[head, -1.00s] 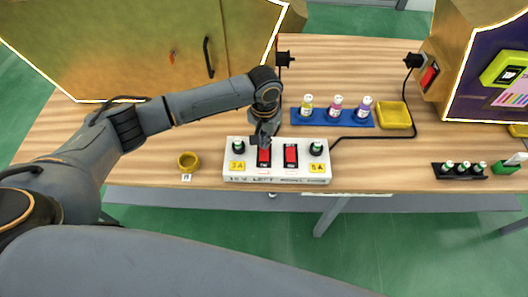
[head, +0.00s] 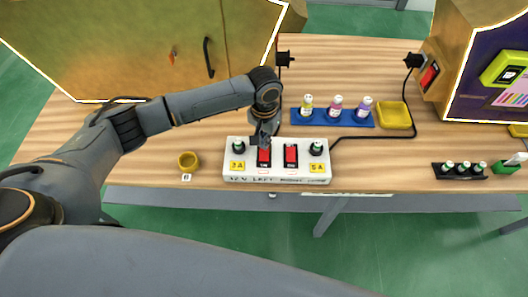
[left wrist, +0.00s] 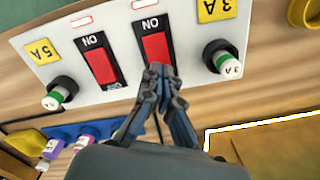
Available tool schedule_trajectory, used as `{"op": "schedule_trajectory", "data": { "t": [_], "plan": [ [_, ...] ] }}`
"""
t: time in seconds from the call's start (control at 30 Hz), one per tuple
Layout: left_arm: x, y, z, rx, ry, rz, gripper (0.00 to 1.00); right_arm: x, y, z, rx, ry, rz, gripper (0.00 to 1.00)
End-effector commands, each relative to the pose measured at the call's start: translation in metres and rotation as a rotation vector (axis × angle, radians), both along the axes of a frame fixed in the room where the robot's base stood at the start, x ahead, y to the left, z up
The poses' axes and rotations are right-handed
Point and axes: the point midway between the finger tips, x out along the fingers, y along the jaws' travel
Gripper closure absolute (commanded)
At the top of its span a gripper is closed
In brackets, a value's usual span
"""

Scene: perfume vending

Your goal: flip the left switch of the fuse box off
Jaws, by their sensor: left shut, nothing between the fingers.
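The white fuse box (head: 275,178) lies on the wooden table in the head view. It has two red rocker switches and a green-topped fuse at each end. The left switch (head: 264,158) is beside the yellow 3A label; it also shows in the left wrist view (left wrist: 155,47). The right switch (head: 291,156) is on the 5A side and also shows in the left wrist view (left wrist: 101,66). My left gripper (head: 264,141) is shut and empty. Its fingertips (left wrist: 158,72) are at the edge of the left switch; I cannot tell whether they touch it. My right gripper is not in view.
A yellow ring-shaped cup (head: 188,163) stands left of the box. Behind are a blue rack (head: 330,119) of small bottles and a yellow tray (head: 394,115). A black fuse holder (head: 460,173) is at right. A black cable (head: 362,137) runs behind the box.

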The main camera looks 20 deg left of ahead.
Motion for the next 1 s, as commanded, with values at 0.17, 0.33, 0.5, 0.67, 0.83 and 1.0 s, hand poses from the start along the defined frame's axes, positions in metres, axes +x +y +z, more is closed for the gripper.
{"op": "schedule_trajectory", "data": {
  "t": [0.17, 0.33, 0.5, 0.67, 0.83, 1.0],
  "plan": [
    [0.000, 0.000, -0.003, 0.000, 0.000, 0.000, 1.00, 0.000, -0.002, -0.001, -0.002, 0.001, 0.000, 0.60],
    [0.000, 0.000, -0.006, 0.000, 0.000, 0.000, 1.00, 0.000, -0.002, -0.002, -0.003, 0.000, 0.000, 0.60],
    [0.000, 0.000, -0.008, 0.000, 0.000, 0.000, 1.00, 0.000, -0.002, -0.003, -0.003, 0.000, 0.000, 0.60],
    [0.000, 0.000, -0.011, 0.000, 0.000, 0.000, 1.00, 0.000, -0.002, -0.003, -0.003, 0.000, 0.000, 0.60],
    [0.000, 0.000, -0.013, 0.000, 0.000, 0.000, 1.00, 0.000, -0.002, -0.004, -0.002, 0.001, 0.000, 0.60],
    [0.000, 0.000, -0.016, 0.000, 0.001, 0.000, 1.00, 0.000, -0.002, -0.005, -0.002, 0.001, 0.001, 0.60]
  ]
}}
